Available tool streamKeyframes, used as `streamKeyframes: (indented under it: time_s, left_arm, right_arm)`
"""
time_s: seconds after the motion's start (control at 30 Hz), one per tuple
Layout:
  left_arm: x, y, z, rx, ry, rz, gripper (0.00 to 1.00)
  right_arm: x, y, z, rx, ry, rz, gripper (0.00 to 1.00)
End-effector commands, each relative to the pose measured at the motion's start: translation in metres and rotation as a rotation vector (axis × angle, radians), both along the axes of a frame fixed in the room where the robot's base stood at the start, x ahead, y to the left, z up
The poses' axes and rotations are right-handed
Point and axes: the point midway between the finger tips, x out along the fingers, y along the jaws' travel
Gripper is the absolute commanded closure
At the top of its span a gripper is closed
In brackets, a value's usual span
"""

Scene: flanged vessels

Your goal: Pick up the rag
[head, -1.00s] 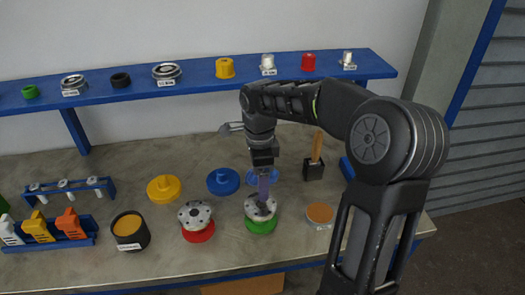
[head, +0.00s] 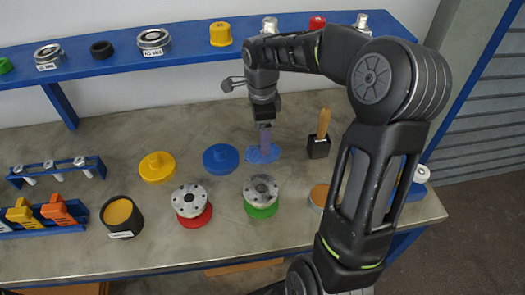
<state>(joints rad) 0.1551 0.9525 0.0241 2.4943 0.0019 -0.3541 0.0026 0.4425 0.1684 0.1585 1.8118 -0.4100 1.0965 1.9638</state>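The rag looks like a light blue, flat, irregular patch (head: 258,156) on the bench, behind the green-based vessel and right of the blue disc. My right gripper (head: 265,147) points down over it, with its purple fingers at or just above the cloth. The fingers hide part of the rag. They appear as one narrow block, so I cannot tell whether they are apart or closed, or whether they touch the cloth. My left gripper is not in view.
The green-based flanged vessel (head: 261,193) and red-based vessel (head: 190,202) stand in front. A blue disc (head: 221,158) and yellow disc (head: 157,167) are to the left. A black holder with a wooden handle (head: 319,144) stands close on the right. A blue shelf (head: 188,56) runs behind.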

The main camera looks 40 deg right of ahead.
Motion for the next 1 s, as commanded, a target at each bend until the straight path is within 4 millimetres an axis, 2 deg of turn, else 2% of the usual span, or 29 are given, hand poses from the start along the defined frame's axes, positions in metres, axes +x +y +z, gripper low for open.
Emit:
streamKeyframes:
  time_s: [0.1,0.43,0.8,1.0]
  left_arm:
    - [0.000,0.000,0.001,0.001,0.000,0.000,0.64]
    - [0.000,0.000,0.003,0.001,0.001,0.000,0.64]
    - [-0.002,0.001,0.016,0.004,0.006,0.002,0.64]
    - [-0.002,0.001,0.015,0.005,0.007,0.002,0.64]
  right_arm:
    - [0.000,0.000,-0.007,0.001,0.000,0.000,0.24]
    - [0.000,0.000,-0.011,0.001,0.000,0.000,0.24]
    - [-0.001,-0.002,-0.057,0.002,0.002,-0.001,0.24]
    - [0.000,-0.002,-0.060,0.000,-0.001,-0.001,0.24]
